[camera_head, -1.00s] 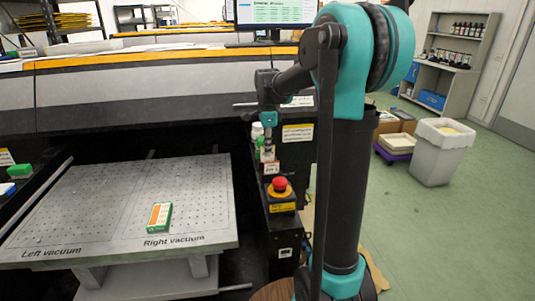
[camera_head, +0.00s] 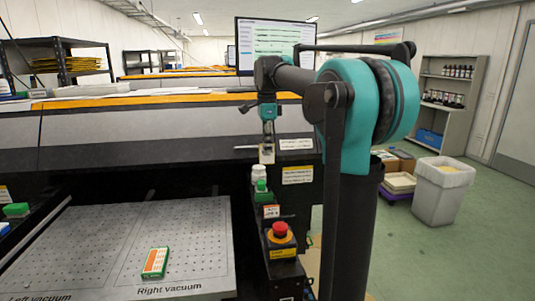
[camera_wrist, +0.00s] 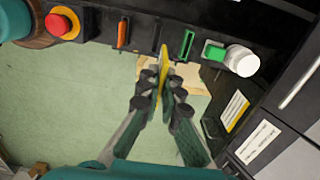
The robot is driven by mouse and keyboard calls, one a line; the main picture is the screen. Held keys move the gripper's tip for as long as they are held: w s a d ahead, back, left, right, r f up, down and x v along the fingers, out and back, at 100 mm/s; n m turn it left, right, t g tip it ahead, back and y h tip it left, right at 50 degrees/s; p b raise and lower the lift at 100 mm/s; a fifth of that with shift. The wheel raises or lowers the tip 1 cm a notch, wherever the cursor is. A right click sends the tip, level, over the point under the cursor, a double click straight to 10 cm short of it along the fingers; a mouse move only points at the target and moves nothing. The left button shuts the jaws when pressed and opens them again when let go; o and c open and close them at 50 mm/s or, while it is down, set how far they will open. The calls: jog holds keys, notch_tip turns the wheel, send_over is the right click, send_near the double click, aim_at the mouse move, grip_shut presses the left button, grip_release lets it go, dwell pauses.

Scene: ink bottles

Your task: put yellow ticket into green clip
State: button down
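My gripper (camera_wrist: 163,82) is shut on the yellow ticket (camera_wrist: 164,60), a thin upright strip standing out beyond the fingertips in the wrist view. In the head view my gripper (camera_head: 267,142) hangs above the dark side panel with the pale ticket (camera_head: 266,154) below it. The green clip (camera_wrist: 186,46) is a narrow slotted piece on the dark ledge, just right of the ticket in the wrist view. The ticket appears apart from the clip; their depth gap is hard to judge. In the head view I cannot clearly separate the clip from nearby green parts.
A green block (camera_wrist: 214,50) and white bottle (camera_wrist: 241,60) stand right of the clip. An orange clip (camera_wrist: 122,33) and red stop button (camera_wrist: 62,22) are left. The vacuum table (camera_head: 200,240) carries a green-and-orange box (camera_head: 155,262). A grey bin (camera_head: 441,190) stands right.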

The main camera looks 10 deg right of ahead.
jog(key=shift+w+f, duration=1.2)
jog(key=shift+f, duration=1.35)
jog(key=shift+w+f, duration=1.15)
jog(key=shift+f, duration=1.4)
jog(key=shift+w+f, duration=1.2)
jog(key=shift+f, duration=1.35)
jog(key=shift+f, duration=1.35)
jog(key=c, duration=1.6)
grip_release()
jog(key=shift+c, duration=0.2)
jog(key=shift+r, duration=0.1)
notch_tip(320, 180, up, 12)
